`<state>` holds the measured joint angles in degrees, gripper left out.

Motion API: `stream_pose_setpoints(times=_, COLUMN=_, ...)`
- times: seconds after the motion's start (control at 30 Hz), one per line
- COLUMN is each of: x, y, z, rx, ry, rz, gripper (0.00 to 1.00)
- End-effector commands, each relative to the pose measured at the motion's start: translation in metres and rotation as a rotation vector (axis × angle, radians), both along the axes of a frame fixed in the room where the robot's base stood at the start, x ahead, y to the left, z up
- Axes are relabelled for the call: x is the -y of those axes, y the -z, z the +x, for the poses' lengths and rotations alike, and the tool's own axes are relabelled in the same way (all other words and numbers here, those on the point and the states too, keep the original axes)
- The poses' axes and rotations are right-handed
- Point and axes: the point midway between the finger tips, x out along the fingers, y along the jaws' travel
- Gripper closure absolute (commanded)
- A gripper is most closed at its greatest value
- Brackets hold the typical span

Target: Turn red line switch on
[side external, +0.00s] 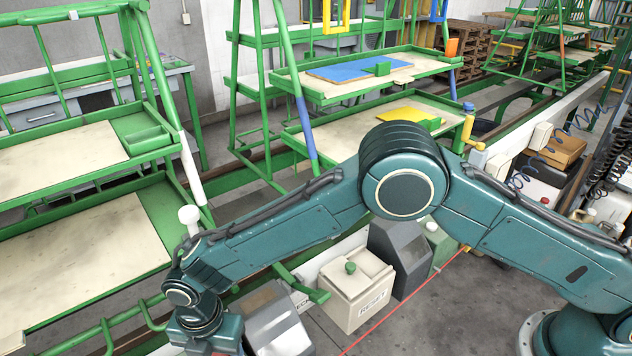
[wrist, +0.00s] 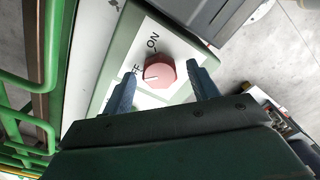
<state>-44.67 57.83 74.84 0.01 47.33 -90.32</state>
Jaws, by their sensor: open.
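The red switch (wrist: 159,72) is a faceted knob on a white plate (wrist: 180,45) marked "ON" and "FF", the rest of the lower word being hidden. A pale mark on the knob is on its lower left side, toward the "FF" lettering. In the wrist view my gripper (wrist: 161,86) is open, with one finger on each side of the knob and visible gaps to both. In the side external view my arm reaches to the lower left, and its fingers and the red switch are out of sight there.
A cream box with a green button (side external: 350,267), labelled "RESET", stands right of my wrist. Grey boxes (side external: 277,322) are beside it. A red line (side external: 405,300) runs along the near side. Green rack shelves (side external: 90,250) stand close behind and left of my arm.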

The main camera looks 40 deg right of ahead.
Motion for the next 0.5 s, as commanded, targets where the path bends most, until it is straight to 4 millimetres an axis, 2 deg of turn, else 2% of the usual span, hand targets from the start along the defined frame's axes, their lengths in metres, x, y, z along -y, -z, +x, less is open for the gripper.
stream_pose_setpoints(times=0.07, x=-0.0001, y=-0.0001, z=0.0001, rx=0.000, ry=0.000, rz=0.000, gripper=0.41)
stream_pose_setpoints(times=0.3, x=0.0000, y=-0.0003, z=0.0000, rx=0.000, ry=0.000, rz=0.000, gripper=0.86)
stream_pose_setpoints(times=0.5, x=0.0000, y=-0.0005, z=0.0000, rx=0.000, ry=0.005, rz=0.000, gripper=0.86)
